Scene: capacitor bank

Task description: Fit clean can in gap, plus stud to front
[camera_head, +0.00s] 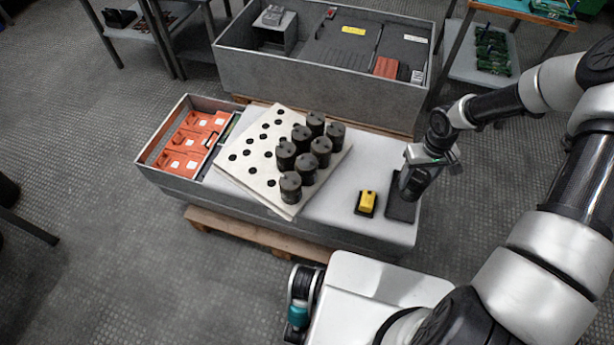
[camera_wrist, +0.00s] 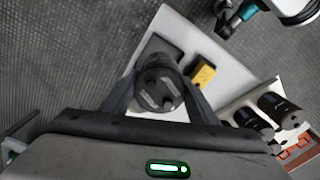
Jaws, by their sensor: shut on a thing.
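My gripper (camera_head: 418,172) is at the right end of the grey bench, shut on a dark round can (camera_head: 412,187). The can is upright or nearly so, just above or touching a black pad (camera_head: 402,208); I cannot tell which. In the wrist view the can (camera_wrist: 159,88) sits between both fingers, its top showing two raised bar-like marks; I cannot tell which is plus. A pale holed plate (camera_head: 238,172) lies askew mid-bench. It carries several dark cans (camera_head: 321,149) in two rows. A bare hole (camera_head: 271,183) shows left of the frontmost can (camera_head: 290,188).
A yellow block on a black base (camera_head: 367,202) stands just left of the pad. Orange parts (camera_head: 190,140) fill a tray at the bench's left end. A large grey box (camera_head: 310,80) stands behind the bench. The bench top between plate and yellow block is clear.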

